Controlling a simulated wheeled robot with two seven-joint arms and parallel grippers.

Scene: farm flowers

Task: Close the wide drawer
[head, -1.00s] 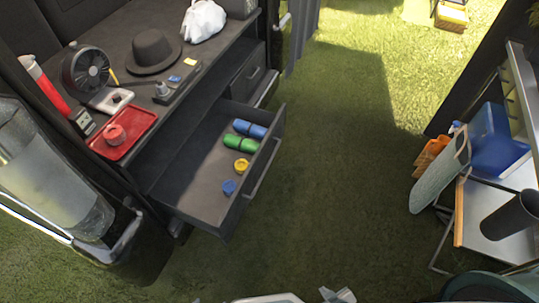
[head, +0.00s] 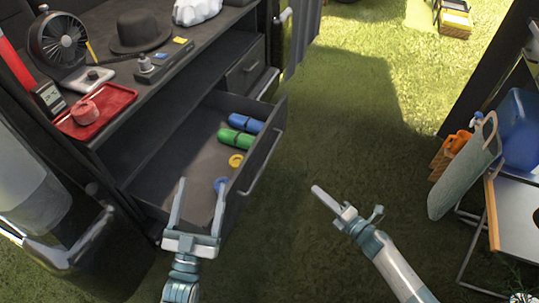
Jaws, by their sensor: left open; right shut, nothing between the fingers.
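The wide drawer (head: 262,166) of the dark cabinet is pulled out over the grass. It holds blue and green rolls (head: 237,137), a yellow ring (head: 236,160) and a small blue item (head: 221,184). A metal bar handle (head: 261,166) runs along its front. My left gripper (head: 199,200) is open, with its fingers spread over the drawer's near end in the picture; I cannot tell whether it touches. My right gripper (head: 324,197) is shut and empty, over the grass to the right of the drawer front and apart from it.
On the cabinet top are a red tray (head: 95,120), a black hat (head: 140,32), a fan (head: 58,41) and a white bag. A smaller drawer (head: 246,70) is closed. At right stand a table, a blue container (head: 519,130) and a grey-green bag (head: 462,170). Grass between is clear.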

